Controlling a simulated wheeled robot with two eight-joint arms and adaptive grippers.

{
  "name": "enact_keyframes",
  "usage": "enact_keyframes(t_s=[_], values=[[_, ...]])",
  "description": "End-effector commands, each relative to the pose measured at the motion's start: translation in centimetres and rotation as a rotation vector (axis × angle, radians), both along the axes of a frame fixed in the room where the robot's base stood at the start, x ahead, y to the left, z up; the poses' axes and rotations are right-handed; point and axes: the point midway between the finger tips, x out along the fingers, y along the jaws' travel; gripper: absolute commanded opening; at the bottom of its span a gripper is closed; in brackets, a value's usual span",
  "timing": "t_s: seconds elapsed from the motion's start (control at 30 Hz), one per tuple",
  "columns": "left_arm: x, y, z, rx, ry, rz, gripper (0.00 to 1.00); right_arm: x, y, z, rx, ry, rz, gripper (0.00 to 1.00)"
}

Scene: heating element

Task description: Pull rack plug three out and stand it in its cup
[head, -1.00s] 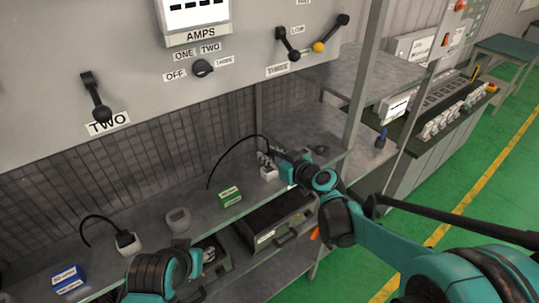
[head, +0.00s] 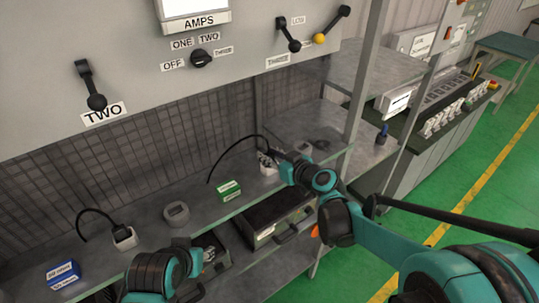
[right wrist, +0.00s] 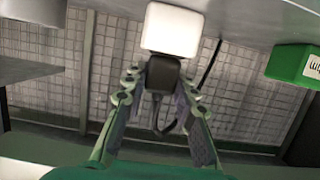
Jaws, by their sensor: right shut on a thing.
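The black plug (right wrist: 162,74) is at the white socket block (right wrist: 172,28) in the right wrist view, with its dark cable hanging behind it. I cannot tell whether its pins are still inside. My right gripper (right wrist: 160,88) has one finger on each side of the plug and is shut on it. In the head view the right gripper (head: 284,160) reaches the white block (head: 267,168) from the right and partly hides the plug. A grey cup (head: 177,213) stands on the shelf to the left.
Another white block (head: 124,238) with a cabled black plug stands at the left. A green box (head: 228,190) and a blue box (head: 63,273) lie on the shelf (head: 205,205). A shelf post (head: 362,80) stands right of the right gripper. Open drawers lie below.

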Motion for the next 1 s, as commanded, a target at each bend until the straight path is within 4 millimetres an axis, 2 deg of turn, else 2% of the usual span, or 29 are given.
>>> enact_keyframes(t_s=[0.2,0.23,0.3,0.7,0.83,1.0], values=[[0.0,0.0,-0.6,0.000,0.000,0.000,0.40,0.0,0.0,-0.6,0.000,0.000,0.000,0.00],[0.0,0.0,-0.5,0.000,0.000,0.000,0.40,0.0,0.0,-0.6,0.000,0.000,0.000,0.32],[0.0,0.0,-0.5,0.000,0.000,0.000,0.40,0.0,0.0,-0.5,0.000,0.000,0.000,0.51],[0.0,0.0,-0.5,0.000,0.000,0.000,0.40,-0.4,-0.4,-0.3,0.000,0.000,-0.001,0.51],[0.0,0.0,-0.5,0.000,0.000,0.000,0.40,-1.9,-1.5,0.3,0.001,0.001,-0.003,0.51],[0.0,0.0,-0.5,0.000,0.000,0.000,0.40,-4.9,-3.6,1.3,0.000,0.000,-0.003,0.51]])
